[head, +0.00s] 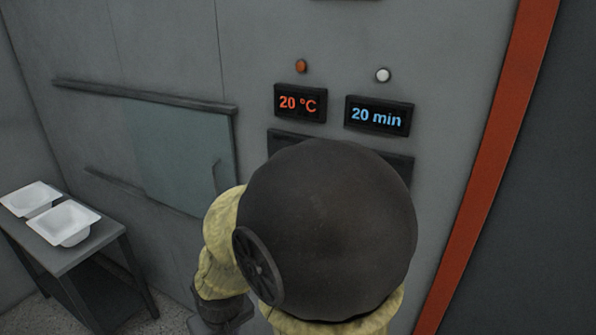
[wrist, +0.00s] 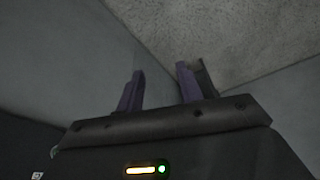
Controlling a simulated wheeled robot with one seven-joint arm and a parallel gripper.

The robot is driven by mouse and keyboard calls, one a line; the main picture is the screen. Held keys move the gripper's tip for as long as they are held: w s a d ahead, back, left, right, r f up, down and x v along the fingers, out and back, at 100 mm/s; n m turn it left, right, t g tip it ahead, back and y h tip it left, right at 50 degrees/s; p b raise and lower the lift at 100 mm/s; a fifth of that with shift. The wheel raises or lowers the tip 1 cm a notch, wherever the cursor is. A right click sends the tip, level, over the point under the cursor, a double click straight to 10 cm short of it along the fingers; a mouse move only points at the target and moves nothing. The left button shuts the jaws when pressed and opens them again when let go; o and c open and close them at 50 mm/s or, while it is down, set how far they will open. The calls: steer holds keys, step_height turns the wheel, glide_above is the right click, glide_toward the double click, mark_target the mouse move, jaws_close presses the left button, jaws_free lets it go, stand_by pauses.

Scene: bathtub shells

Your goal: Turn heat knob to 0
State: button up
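A dark display with red digits (head: 300,103) reads 20 °C on the grey wall panel. A display with blue digits (head: 379,115) to its right reads 20 min. The heat knob does not show; my dark round arm joint covers the panel below the displays. In the wrist view my gripper (wrist: 160,85) has its two purple fingers apart, with nothing between them. It faces a pale speckled floor and grey surfaces, and no knob shows there.
A red lamp (head: 301,66) and a white lamp (head: 383,75) sit above the displays. A sliding glass hatch (head: 175,150) is on the wall to the left. Two white tub shells, one of them nearer (head: 63,223), stand on a grey table (head: 75,250) at the left.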

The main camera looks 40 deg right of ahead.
steer(key=shift+w, duration=0.2)
steer(key=shift+s, duration=0.1)
